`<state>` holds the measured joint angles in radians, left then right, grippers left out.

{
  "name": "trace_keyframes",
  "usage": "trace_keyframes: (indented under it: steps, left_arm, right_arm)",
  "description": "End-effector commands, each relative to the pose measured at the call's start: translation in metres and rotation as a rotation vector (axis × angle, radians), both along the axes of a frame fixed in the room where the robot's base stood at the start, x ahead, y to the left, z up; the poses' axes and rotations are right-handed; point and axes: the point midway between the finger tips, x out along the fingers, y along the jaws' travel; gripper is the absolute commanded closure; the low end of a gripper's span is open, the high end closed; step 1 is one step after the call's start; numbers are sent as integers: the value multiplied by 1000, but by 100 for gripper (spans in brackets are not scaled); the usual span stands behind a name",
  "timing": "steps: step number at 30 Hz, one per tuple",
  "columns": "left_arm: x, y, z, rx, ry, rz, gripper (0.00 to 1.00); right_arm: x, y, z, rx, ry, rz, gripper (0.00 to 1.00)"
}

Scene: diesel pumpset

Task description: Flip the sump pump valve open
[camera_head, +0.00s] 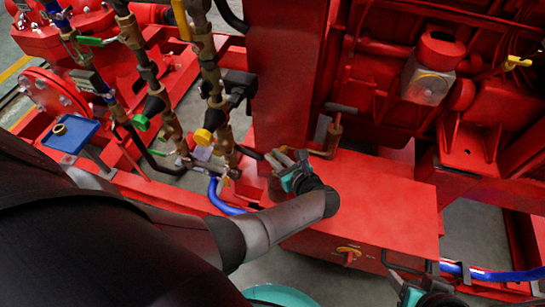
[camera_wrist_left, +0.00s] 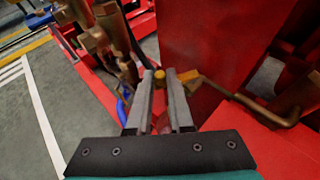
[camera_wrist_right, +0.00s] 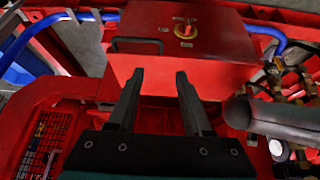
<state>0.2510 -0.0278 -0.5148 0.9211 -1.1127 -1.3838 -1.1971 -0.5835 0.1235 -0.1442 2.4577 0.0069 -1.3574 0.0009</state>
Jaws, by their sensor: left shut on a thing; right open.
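My left gripper (camera_head: 280,158) is low beside the red post, at the end of a bent brass pipe (camera_head: 314,152). In the left wrist view its fingers (camera_wrist_left: 160,80) are close together around a small yellow-brass part (camera_wrist_left: 160,74), apparently of the valve. The brass pipe (camera_wrist_left: 245,100) runs right from a brass block (camera_wrist_left: 188,76) beside the fingertips. The fingers hide most of the valve, so its lever position cannot be told. My right gripper (camera_head: 420,287) is at the lower right edge, open and empty; in its wrist view the fingers (camera_wrist_right: 160,77) point at a red box.
The red box (camera_head: 360,205) with a yellow-red rotary switch (camera_head: 348,254) stands right of my left gripper. Brass valve stacks (camera_head: 210,90) rise to its left. The red post (camera_head: 285,65) stands behind. Blue hoses (camera_head: 490,274) run low. Grey floor shows at the left (camera_wrist_left: 25,120).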

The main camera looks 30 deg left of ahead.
Motion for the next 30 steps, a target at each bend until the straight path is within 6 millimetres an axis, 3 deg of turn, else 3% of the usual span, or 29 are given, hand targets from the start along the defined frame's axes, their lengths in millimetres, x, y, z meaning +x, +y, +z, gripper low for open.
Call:
trace_keyframes:
  steps: [15,30]
  left_arm:
    - [3,-10,0,1,-3,188,100]
    - [3,-12,1,1,-1,228,100]
  right_arm:
    - [36,44,-8,140,-310,59,50]
    - [41,53,-4,176,-384,67,50]
